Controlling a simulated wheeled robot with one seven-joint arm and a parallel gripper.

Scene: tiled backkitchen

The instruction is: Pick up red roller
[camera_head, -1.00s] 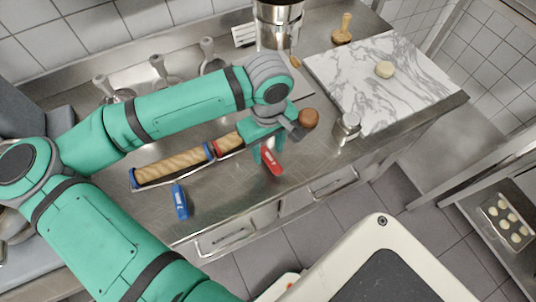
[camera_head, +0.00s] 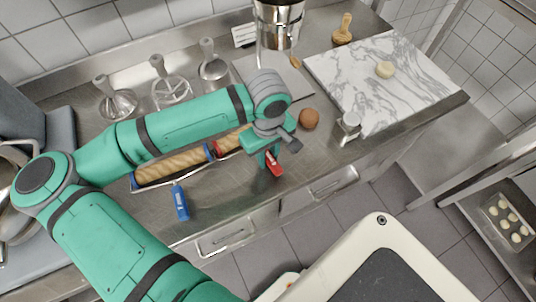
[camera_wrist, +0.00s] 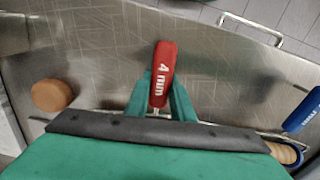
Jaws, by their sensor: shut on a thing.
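The red roller has a red handle (camera_head: 275,165) and a wooden cylinder with red end bands (camera_head: 230,143), partly hidden behind my gripper. In the wrist view, its handle (camera_wrist: 164,66), marked "4 mm", stands between my fingers, with its thin metal frame running out to both sides. My gripper (camera_head: 266,158) is shut on the handle near its frame end; it also shows in the wrist view (camera_wrist: 160,98). The handle lies at or just above the steel counter; I cannot tell which.
A blue-handled roller (camera_head: 181,203) lies to the left, close to the red one. A marble board (camera_head: 420,70), steel pot (camera_head: 277,20) and metal mashers (camera_head: 170,90) are farther back.

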